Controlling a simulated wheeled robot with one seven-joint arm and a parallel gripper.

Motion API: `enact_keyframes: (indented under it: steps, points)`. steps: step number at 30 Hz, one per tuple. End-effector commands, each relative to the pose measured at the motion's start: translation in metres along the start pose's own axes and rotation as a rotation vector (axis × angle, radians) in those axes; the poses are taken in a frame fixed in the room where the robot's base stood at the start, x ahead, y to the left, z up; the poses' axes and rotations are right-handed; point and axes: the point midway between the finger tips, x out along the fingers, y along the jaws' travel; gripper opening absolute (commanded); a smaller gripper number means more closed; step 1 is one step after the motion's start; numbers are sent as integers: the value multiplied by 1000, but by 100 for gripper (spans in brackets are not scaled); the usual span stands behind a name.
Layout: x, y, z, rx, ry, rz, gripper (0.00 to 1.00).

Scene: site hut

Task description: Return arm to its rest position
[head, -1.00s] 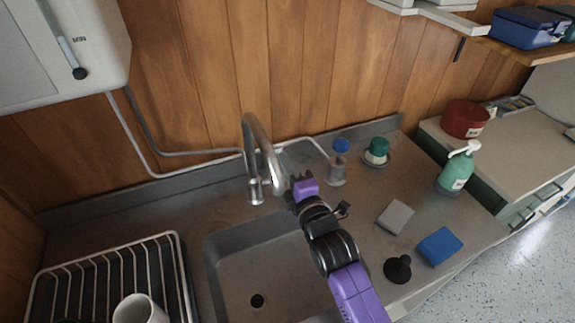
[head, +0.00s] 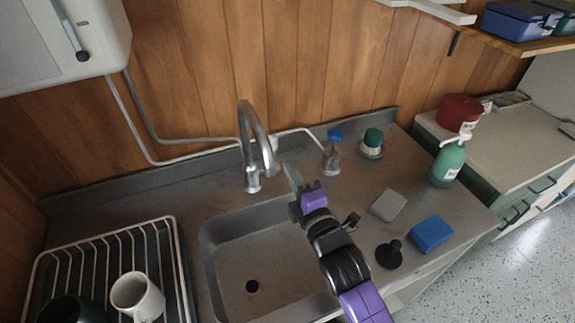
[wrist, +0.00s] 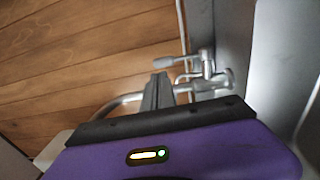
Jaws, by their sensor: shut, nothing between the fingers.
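My gripper (head: 292,176) is in the head view, shut and empty, above the back right part of the sink (head: 262,262). Its grey fingers point up and to the left, just right of the chrome tap's (head: 247,140) spout. They look apart from the spout, but the exact gap cannot be told. In the wrist view the fingers (wrist: 157,92) are together with nothing between them, and tap fittings (wrist: 208,74) show behind them. My purple arm reaches in from the bottom of the head view and covers part of the sink's right side.
Right of the arm are a grey block (head: 388,205), blue sponge (head: 432,234), black plug (head: 389,255), green soap bottle (head: 448,163), green-topped item (head: 372,143) and blue-topped item (head: 333,152). A dish rack (head: 170,245) with a white mug (head: 137,296) stands left. A white wall unit (head: 100,35) hangs upper left.

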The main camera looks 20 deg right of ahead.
Motion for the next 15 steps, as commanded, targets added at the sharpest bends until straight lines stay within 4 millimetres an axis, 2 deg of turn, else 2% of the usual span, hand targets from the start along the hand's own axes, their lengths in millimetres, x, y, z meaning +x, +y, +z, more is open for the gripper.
enact_keyframes:
  steps: [9,15]
  points:
    - [-49,0,1,-1,-1,-2,0]
    - [-62,3,0,-1,-1,0,0]
